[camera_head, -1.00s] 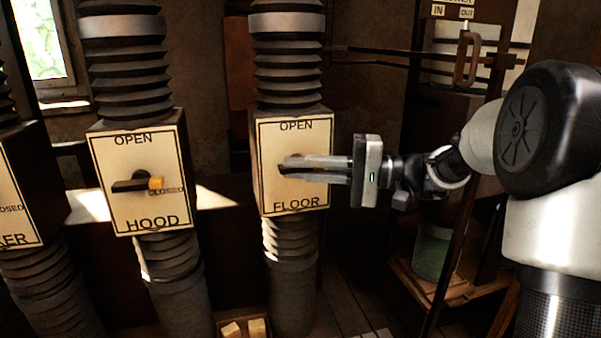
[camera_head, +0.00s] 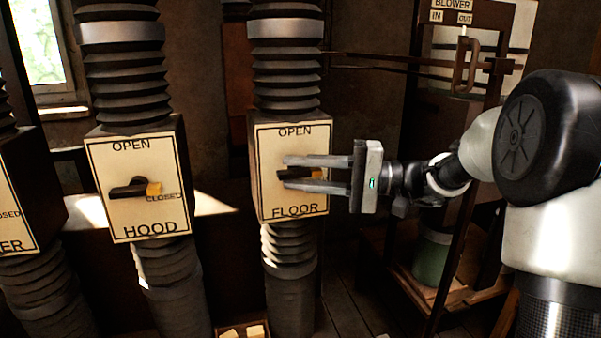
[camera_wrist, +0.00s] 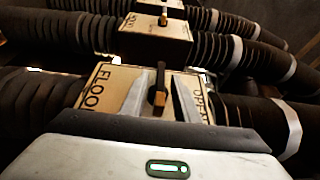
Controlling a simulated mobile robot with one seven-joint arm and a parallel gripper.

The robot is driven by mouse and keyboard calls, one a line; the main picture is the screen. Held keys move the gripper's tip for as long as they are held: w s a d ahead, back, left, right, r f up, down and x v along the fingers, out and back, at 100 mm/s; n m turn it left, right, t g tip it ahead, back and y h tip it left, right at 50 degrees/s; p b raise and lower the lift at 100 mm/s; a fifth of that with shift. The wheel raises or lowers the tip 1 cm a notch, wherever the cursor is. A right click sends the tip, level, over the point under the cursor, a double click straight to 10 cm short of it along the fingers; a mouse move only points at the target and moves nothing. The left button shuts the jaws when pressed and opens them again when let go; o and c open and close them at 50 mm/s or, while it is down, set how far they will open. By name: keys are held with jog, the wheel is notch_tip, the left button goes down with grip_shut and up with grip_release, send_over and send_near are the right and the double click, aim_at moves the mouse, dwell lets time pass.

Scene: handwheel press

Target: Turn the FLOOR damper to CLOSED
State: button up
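The FLOOR damper box (camera_head: 265,204) has a cream plate with OPEN at its top and FLOOR at its bottom. Its dark handle (camera_head: 295,173) lies about level in the head view. In the wrist view the handle (camera_wrist: 160,80) shows its orange tip toward the camera, which is the plate's right side. My gripper (camera_head: 285,172) reaches in from the right, one finger above and one below the handle. The wrist view shows a gap between the handle and each finger. The gripper is open. Any CLOSED mark on this plate is hidden.
Another damper box (camera_head: 20,190) is cut off at the left edge. Ribbed ducts run above and below the boxes. A BLOWER frame (camera_head: 470,60) stands at the right.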

jog(key=s+d+p, duration=0.1)
jog(key=s+d, duration=0.1)
jog(key=d, duration=1.5)
jog(key=shift+d, duration=0.2)
jog(key=shift+f, duration=0.1)
